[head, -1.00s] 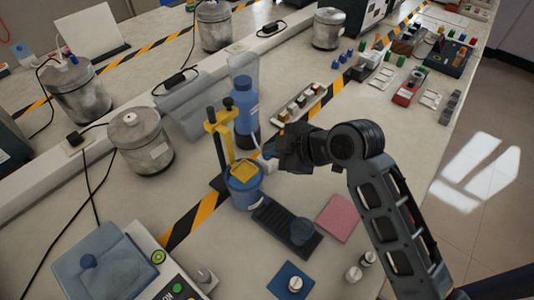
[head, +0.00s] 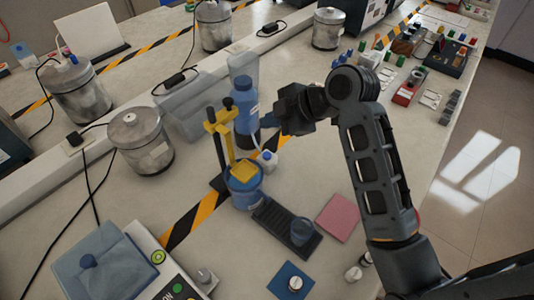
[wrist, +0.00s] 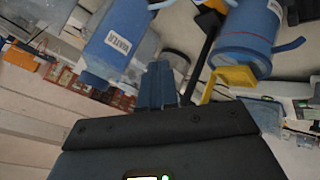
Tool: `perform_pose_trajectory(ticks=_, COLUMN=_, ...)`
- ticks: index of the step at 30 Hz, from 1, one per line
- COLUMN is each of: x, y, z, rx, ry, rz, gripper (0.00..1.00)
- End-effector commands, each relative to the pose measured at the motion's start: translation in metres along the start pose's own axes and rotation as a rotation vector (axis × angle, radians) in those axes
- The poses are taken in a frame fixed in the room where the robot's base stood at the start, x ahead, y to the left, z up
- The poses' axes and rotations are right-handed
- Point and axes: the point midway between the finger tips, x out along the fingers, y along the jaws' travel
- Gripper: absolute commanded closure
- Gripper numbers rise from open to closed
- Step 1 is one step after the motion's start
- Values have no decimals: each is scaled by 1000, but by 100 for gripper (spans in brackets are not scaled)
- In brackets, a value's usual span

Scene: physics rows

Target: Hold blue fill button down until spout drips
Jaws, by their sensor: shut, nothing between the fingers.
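A small white block with a blue top (head: 267,156), which may be the fill button, stands right of a blue vessel (head: 245,192) with a yellow square on top. A blue bottle (head: 245,100) stands behind; it shows in the wrist view (wrist: 118,35) with a "WATER" label. My gripper (head: 268,121) is shut and empty, raised above and behind the white block, beside the bottle; its fingers show in the wrist view (wrist: 161,86).
A yellow clamp stand (head: 221,130) rises beside the vessel. A pink pad (head: 339,217) and a blue square with a knob (head: 283,291) lie nearer. Metal pots (head: 140,142) stand left. Bare bench lies right of the white block.

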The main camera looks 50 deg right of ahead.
Motion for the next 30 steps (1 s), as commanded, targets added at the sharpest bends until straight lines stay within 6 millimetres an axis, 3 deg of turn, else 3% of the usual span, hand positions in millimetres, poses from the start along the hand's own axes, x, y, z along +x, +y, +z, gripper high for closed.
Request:
perform_pose_trajectory(ticks=21, x=56, y=-41, z=41, rx=0, ry=0, rz=0, gripper=100)
perform_pose_trajectory(ticks=30, x=60, y=-44, z=43, rx=1, ry=0, rz=0, gripper=100)
